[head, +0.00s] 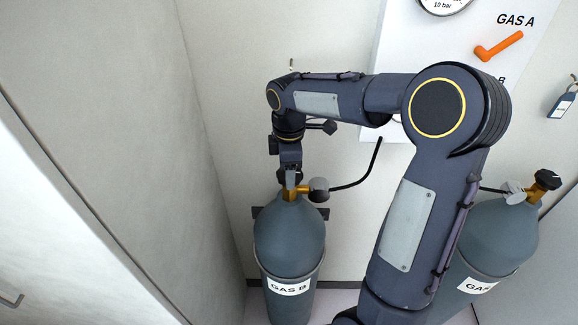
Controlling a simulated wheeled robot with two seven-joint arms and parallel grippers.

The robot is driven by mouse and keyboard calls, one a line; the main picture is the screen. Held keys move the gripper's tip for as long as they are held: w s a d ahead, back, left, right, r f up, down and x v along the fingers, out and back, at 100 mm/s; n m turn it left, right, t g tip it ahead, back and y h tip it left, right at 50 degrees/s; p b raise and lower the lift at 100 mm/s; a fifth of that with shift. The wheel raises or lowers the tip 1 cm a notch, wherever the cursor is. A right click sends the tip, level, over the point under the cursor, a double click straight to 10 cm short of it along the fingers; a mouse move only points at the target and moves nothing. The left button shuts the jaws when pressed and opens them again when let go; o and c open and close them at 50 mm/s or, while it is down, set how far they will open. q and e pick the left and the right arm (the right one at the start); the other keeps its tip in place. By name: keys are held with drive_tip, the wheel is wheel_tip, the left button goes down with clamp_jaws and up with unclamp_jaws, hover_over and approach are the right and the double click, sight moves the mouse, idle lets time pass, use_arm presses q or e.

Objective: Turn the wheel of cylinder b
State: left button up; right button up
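Cylinder b (289,239) is a grey-blue gas bottle labelled GAS B (288,287). It stands upright against the wall, with a brass valve (299,192) on top. My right gripper (290,182) points down at the top of this valve, at the place of the wheel. The gripper covers the wheel, so I cannot make out whether its fingers are closed on it or only around it. My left gripper is out of view.
A second cylinder (500,236) with a black wheel (547,179) stands at the right, partly behind my arm. A grey regulator (318,190) and black hose (357,180) sit beside the valve. A wall panel (420,40) carries an orange handle (499,46). A pale cabinet (90,150) bounds the left.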

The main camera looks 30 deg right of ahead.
drive_tip(key=shift+n, duration=0.6)
drive_tip(key=o, duration=1)
drive_tip(key=shift+r, duration=0.1)
wheel_tip(320, 180, up, 8)
drive_tip(key=shift+f+b, duration=0.15)
drive_tip(key=shift+b, duration=0.2)
drive_tip(key=s+a+m+t, duration=0.1)
drive_tip(key=s+m, duration=0.1)
drive_tip(key=s, duration=0.2)
drive_tip(key=s+m+t+y, duration=0.1)
drive_tip(key=s+m, duration=0.2)
drive_tip(key=s, duration=0.2)
drive_tip(key=s+a+m+t+y, duration=0.1)
drive_tip(key=s+m, duration=0.2)
drive_tip(key=s, duration=0.1)
drive_tip(key=shift+s+a+f, duration=0.15)
drive_tip(key=shift+s+a, duration=0.1)
drive_tip(key=shift+a, duration=0.1)
drive_tip(key=s+a+f+m+t, duration=0.1)
drive_tip(key=s+m, duration=0.1)
drive_tip(key=s+a+f+m+y, duration=0.1)
drive_tip(key=s+a+f+m, duration=0.1)
drive_tip(key=s+m, duration=0.1)
drive_tip(key=s+a+f+m+t, duration=0.1)
drive_tip(key=s+f+m, duration=0.1)
drive_tip(key=s+m, duration=0.1)
drive_tip(key=shift+s+a+f+t+y+b, duration=0.2)
drive_tip(key=shift+t+y+b, duration=0.1)
drive_tip(key=shift+y, duration=0.1)
drive_tip(key=shift+c, duration=0.3)
